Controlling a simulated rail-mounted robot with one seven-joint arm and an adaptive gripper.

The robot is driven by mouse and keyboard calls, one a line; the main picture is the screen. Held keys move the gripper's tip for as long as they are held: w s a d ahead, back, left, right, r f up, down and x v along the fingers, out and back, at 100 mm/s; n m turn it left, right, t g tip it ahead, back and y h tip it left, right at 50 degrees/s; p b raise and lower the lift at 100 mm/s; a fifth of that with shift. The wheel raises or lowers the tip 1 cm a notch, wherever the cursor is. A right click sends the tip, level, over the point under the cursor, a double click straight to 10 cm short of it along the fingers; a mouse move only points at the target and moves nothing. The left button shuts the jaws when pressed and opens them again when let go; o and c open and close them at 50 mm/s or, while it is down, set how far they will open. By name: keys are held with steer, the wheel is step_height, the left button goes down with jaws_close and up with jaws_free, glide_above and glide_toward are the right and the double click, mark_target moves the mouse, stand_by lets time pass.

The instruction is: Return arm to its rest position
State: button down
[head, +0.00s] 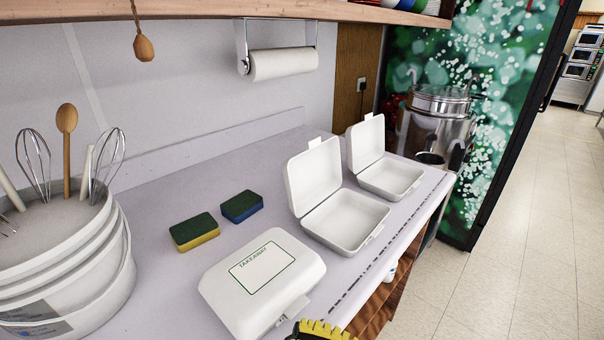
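My gripper does not show clearly in the head view. A closed white takeaway box (262,280) with a green-framed "TAKEAWAY" label sits at the front of the pale counter (165,292). Two white boxes stand open behind it: a nearer one (345,220) and a farther one (391,180), both seemingly empty, lids up. A green-and-yellow sponge (194,232) and a green-and-blue sponge (241,207) lie flat to their left.
A white bucket (75,275) of whisks and spoons stands at the left. A yellow toothed, black-edged thing (325,331) is cut off at the bottom; I cannot tell what it is. A paper towel roll (283,64) hangs at the back under a shelf (290,9).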

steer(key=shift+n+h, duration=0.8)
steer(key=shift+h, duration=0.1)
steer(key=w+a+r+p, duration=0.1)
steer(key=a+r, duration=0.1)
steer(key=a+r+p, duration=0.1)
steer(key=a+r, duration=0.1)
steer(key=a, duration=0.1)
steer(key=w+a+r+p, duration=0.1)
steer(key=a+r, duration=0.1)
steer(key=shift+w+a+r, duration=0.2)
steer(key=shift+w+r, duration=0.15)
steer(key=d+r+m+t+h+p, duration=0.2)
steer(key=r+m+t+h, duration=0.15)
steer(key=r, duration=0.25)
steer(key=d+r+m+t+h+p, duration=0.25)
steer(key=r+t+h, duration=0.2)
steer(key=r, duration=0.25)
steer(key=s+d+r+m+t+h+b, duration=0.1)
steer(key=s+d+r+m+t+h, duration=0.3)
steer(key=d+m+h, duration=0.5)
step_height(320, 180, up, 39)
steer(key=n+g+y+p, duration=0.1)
steer(key=p, duration=3.7)
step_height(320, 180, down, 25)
steer(key=b, duration=2.4)
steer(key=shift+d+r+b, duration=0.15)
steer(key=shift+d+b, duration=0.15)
steer(key=shift+b, duration=0.1)
